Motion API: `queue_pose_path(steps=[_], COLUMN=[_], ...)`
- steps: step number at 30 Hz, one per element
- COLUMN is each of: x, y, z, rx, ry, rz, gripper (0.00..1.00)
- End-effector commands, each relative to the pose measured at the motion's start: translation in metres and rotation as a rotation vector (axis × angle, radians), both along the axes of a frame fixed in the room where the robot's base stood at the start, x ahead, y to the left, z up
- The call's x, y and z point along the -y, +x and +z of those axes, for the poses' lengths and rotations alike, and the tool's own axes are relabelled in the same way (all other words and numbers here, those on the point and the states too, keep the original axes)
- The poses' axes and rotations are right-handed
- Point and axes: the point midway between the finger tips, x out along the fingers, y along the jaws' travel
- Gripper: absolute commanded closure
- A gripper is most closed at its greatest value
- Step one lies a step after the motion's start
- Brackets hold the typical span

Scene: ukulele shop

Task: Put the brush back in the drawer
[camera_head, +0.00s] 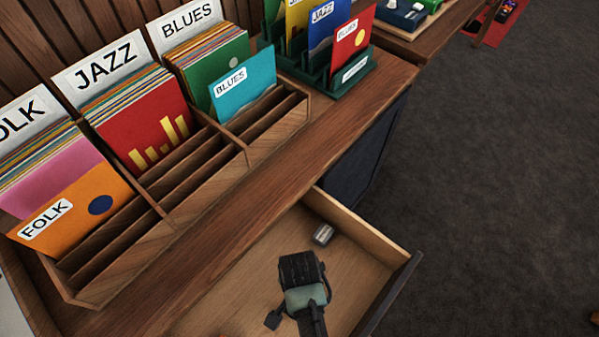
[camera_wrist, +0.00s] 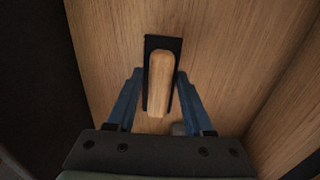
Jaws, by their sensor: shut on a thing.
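The brush (camera_wrist: 161,85) has a pale wooden handle on a flat black pad. In the wrist view it lies between the two blue fingers of my gripper (camera_wrist: 158,76), which is shut on it. The drawer (camera_head: 358,230) is pulled open below the counter in the head view. My gripper's dark body is over the inside of the drawer there and hides the brush. The wooden drawer floor (camera_wrist: 225,55) shows behind the brush in the wrist view. I cannot tell whether the brush touches the floor.
A wooden record rack (camera_head: 200,188) with folk, jazz and blues sleeves stands on the counter (camera_head: 340,115). A green record holder (camera_head: 345,85) stands further back.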

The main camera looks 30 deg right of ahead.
Motion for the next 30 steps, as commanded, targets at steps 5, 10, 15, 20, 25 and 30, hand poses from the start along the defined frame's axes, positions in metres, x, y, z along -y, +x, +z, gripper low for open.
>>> queue_pose_path(steps=[5, 10, 15, 20, 25, 30], x=[0.000, 0.000, 0.000, 0.000, 0.000, 0.000], y=[-0.001, 0.000, 0.000, 0.000, 0.000, 0.000], z=[-0.026, -0.038, -0.037, -0.041, -0.040, -0.040], rx=[-0.004, 0.001, 0.001, 0.000, 0.000, 0.000], ry=[0.001, -0.001, -0.001, 0.000, 0.000, 0.000], rz=[0.001, 0.002, 0.002, 0.002, 0.002, 0.002], gripper=[0.93, 0.93, 0.93, 0.93, 0.21, 0.18])
